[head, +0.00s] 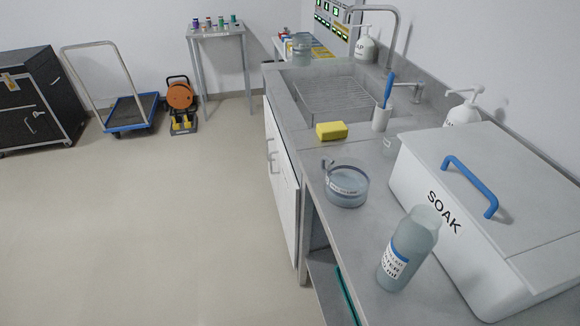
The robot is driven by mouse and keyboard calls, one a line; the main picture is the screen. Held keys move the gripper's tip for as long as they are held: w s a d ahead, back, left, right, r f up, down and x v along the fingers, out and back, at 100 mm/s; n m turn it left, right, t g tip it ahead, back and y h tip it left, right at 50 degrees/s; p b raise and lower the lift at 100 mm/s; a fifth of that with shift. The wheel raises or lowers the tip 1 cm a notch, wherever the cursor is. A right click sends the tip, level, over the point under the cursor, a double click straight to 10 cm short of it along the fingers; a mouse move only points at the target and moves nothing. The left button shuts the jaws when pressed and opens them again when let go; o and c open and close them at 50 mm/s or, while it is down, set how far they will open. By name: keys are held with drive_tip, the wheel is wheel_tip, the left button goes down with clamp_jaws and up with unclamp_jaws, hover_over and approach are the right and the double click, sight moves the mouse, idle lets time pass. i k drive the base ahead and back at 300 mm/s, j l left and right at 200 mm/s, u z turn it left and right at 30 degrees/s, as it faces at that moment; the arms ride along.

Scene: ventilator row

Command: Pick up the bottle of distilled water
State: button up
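A translucent grey-blue bottle (422,232) stands on the grey counter (365,240) at the lower right, in front of the white SOAK box. It has a white label with a blue band, turned partly away; I can read only parts of its words, so I cannot confirm that it says distilled water. A round, clear, low container (347,190) with bluish contents and a label stands to its left and farther back. My gripper is not in view.
The white SOAK box (420,190) with a blue handle stands close beside the bottle on the right. A yellow sponge (331,131), a cup with a blue brush (380,119), pump bottles and a sink (330,92) lie farther back. Open floor (170,220) spreads on the left.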

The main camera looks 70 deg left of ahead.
sight(416, 234)
drive_tip(key=u, duration=1.35)
